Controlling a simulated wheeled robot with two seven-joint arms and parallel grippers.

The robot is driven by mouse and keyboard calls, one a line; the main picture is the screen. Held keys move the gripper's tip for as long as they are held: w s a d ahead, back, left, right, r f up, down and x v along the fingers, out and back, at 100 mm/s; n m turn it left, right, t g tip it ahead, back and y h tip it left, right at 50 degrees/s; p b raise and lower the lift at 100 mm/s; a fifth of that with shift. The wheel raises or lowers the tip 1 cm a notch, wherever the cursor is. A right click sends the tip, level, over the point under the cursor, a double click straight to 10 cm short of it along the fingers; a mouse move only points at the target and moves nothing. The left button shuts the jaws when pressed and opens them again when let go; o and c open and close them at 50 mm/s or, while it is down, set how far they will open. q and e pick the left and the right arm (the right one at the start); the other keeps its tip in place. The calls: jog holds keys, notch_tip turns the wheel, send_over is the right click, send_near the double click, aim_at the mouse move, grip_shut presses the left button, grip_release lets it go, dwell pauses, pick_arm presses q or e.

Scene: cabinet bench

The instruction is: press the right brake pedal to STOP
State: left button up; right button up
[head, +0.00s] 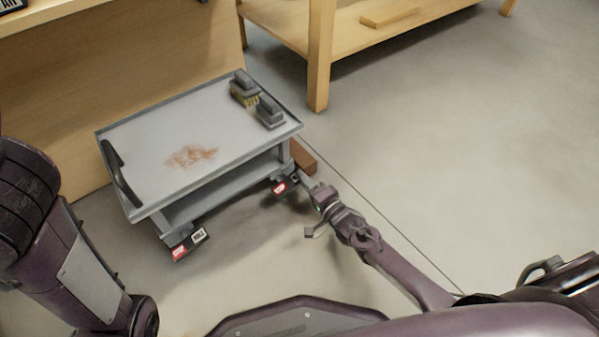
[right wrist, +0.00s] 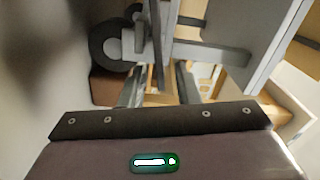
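A grey cart (head: 190,125) stands against the wooden bench. Its right brake pedal (head: 280,188) shows a red face with a white label, low by the cart's near right corner. My right gripper (head: 303,178) is low beside this pedal, just to its right; I cannot tell whether they touch. In the right wrist view the two fingers (right wrist: 160,88) stand apart with nothing visibly held, pointing under the cart near a caster wheel (right wrist: 113,45). The left brake pedal (head: 188,245) has a red part and a white part at the near left corner. My left gripper is out of view.
A reddish-brown block (head: 304,157) lies on the floor by the cart's right wheel, close to my right gripper. Grey and black items (head: 256,100) sit on the cart top. A wooden table (head: 318,60) stands behind. The floor at right is clear.

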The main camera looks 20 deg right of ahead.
jog(key=p+v, duration=0.2)
jog(key=v, duration=0.3)
dwell(0.4)
